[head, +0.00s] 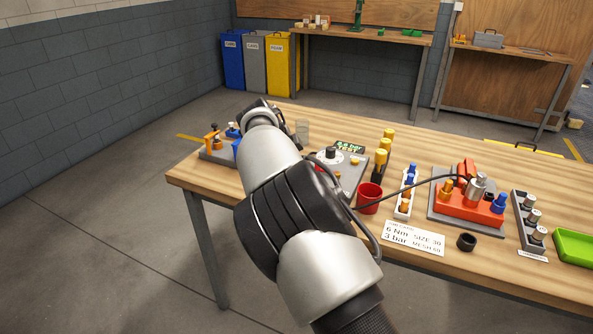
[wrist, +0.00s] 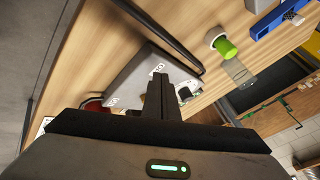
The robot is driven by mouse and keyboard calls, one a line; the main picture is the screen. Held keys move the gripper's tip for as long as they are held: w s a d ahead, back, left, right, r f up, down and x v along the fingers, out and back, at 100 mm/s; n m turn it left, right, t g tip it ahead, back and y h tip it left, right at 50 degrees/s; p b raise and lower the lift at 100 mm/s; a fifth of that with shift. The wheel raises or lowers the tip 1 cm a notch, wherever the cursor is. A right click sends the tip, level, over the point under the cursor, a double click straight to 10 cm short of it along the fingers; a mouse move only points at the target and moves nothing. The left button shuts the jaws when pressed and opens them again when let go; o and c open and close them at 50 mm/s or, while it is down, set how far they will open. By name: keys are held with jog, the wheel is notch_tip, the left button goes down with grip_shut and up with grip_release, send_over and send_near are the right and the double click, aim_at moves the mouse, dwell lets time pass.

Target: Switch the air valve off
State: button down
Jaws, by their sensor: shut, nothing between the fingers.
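My gripper (wrist: 162,82) is shut and empty in the wrist view, its fingertips over or near a grey box (wrist: 135,72) with small white labels. A round white and dark part (wrist: 186,93) shows just beside the fingers, partly hidden. In the head view my arm hides the gripper and part of the table's left side. There, a grey panel (head: 352,177) carries a black knob (head: 330,153) on a white dial and a green "bar TEST" display (head: 349,147). A fixture with an orange handle (head: 212,139) stands further left. I cannot tell which part is the air valve.
In the wrist view a dark bar (wrist: 165,35) passes close by, and a green cylinder (wrist: 225,47) stands beyond.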

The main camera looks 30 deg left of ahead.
jog(key=s+a+r+p, duration=0.2)
jog(key=s+a+r, duration=0.2)
jog(key=r, duration=0.4)
jog(key=shift+s, duration=0.3)
